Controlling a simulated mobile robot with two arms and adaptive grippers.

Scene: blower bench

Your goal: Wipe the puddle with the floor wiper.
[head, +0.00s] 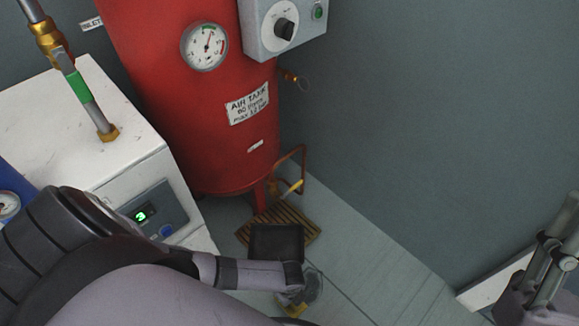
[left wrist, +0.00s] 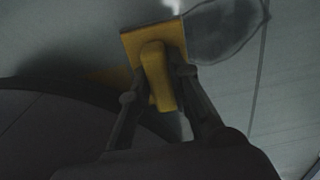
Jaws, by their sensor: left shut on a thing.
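The floor wiper (left wrist: 155,62) is yellow, with a wide flat head and a raised grip. My left gripper (left wrist: 162,78) is shut on this grip in the left wrist view. In the head view, only a small yellow part of the wiper (head: 296,310) shows below my left gripper (head: 297,290). The puddle (left wrist: 225,30) is a dark, glossy patch with an irregular outline, at the right of the wiper head. In the head view the puddle (head: 314,288) is partly hidden by my gripper. My right gripper (head: 548,265) is at the right edge, partly cut off; its opening is unclear.
A red air tank (head: 225,130) stands behind, with a wooden slatted grate (head: 310,228) at its foot. A white cabinet (head: 75,125) with a green display is at the left. A grey wall (head: 430,110) bounds the right. The floor (head: 385,265) right of the puddle is clear.

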